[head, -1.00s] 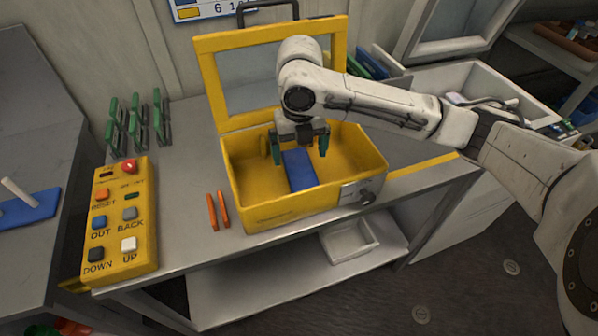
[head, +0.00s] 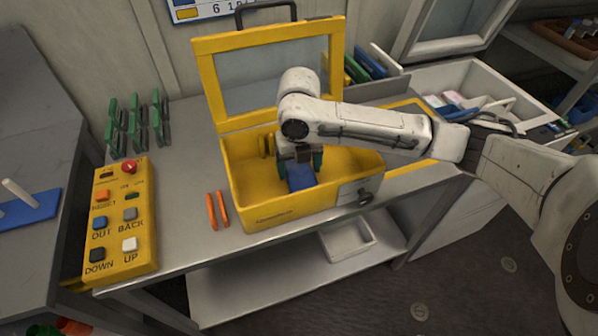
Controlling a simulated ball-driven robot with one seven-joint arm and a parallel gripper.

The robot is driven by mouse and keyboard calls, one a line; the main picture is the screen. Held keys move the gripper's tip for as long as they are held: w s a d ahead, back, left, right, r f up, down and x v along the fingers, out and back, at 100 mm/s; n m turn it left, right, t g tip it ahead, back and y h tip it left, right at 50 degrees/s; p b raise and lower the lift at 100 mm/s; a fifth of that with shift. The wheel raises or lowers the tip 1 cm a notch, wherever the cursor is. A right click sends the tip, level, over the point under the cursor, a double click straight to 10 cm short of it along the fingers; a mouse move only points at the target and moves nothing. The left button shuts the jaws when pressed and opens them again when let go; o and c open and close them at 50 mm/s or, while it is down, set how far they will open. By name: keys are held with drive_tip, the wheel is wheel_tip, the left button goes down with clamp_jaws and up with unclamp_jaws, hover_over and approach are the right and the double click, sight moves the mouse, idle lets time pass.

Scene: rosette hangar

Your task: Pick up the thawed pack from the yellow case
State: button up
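The yellow case (head: 272,215) stands on the grey bench with its framed lid raised at the back. A blue pack (head: 301,178) lies inside it near the middle; its far part is hidden by my gripper. My gripper (head: 302,170) points down inside the case, with its green fingers apart, one on each side of the pack. I cannot tell whether the fingers touch it.
A yellow button panel (head: 122,220) lies at the bench's left end. Two orange sticks (head: 217,210) lie just left of the case. Green clips (head: 137,125) stand at the back left. A white bin (head: 480,85) with packets is at the right.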

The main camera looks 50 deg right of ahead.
drive_tip(key=c, duration=0.9)
drive_tip(key=shift+c, duration=0.2)
